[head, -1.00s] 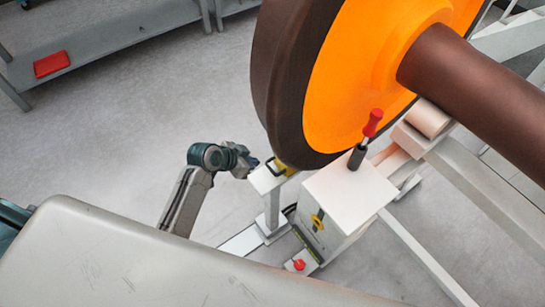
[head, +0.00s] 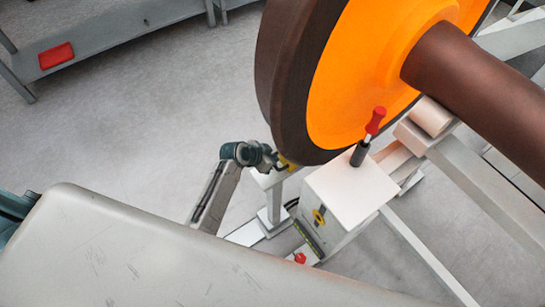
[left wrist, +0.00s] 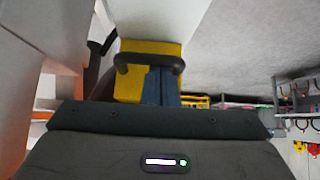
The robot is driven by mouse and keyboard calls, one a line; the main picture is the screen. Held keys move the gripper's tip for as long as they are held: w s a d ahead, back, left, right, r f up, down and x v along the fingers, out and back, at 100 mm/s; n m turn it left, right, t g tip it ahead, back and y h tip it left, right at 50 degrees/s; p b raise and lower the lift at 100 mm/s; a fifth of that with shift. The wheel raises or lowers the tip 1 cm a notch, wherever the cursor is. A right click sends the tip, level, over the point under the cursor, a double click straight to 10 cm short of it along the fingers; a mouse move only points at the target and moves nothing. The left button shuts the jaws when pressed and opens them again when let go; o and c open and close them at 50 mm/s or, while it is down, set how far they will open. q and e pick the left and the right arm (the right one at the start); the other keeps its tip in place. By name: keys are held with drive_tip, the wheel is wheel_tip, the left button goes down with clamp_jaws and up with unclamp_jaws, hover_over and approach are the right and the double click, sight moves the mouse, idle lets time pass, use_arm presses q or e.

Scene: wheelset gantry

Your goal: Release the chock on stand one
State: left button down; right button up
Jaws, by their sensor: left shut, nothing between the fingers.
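The chock is a yellow block (head: 288,161) with a dark handle, at the foot of the big wheel (head: 280,80) on a pale post (head: 272,182). In the head view my gripper covers most of it. In the left wrist view the yellow chock (left wrist: 135,52) and its dark bar handle (left wrist: 150,60) are straight ahead. My left gripper (head: 277,163) is at the chock's near side. Its blue fingers (left wrist: 160,86) are shut, with nothing held, right by the handle; whether they touch it I cannot tell. My right gripper is out of view.
The orange wheel disc and brown axle (head: 470,90) fill the upper right. Open floor lies to the left.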

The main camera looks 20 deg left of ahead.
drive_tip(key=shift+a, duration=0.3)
